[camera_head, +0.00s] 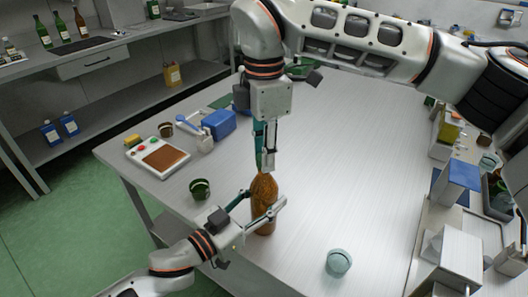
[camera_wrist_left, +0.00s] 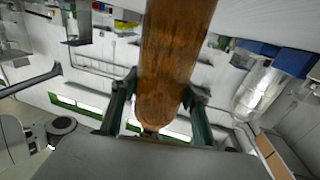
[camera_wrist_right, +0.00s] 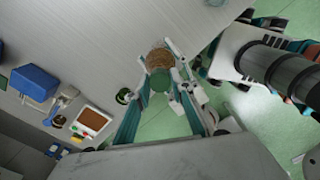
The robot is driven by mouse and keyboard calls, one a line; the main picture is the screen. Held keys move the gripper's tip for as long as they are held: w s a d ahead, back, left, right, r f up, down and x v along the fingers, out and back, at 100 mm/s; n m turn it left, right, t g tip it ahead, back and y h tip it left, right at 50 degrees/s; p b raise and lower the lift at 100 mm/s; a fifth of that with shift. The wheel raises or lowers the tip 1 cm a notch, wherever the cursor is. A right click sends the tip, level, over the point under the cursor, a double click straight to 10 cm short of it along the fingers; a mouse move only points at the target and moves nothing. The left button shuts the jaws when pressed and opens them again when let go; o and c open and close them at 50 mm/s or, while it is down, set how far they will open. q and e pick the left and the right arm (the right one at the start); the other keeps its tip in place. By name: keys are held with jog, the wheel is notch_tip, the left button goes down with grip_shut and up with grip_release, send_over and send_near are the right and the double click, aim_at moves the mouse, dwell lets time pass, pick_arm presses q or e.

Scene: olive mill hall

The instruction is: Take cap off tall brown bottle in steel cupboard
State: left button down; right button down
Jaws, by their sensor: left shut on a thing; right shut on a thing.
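The tall brown bottle (camera_head: 264,190) is upright at the white table's near-left part; I cannot tell whether its base touches the top. My left gripper (camera_head: 259,208) is shut around the bottle's body, and the left wrist view shows the brown body (camera_wrist_left: 172,60) between its fingers. My right gripper (camera_head: 266,160) comes straight down and is shut at the bottle's top. In the right wrist view the brown bottle (camera_wrist_right: 160,58) shows beyond the right fingertips. No steel cupboard can be made out around the bottle.
On the white table (camera_head: 340,180) stand a dark green cup (camera_head: 200,189), a pale teal jar (camera_head: 338,262), a blue box (camera_head: 219,124) and a panel with buttons (camera_head: 158,157). Boxes (camera_head: 457,184) line the right side. A steel bench (camera_head: 110,110) with bottles stands at the left.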

jog(key=n, duration=0.4)
jog(key=shift+r, duration=0.1)
jog(key=n, duration=3)
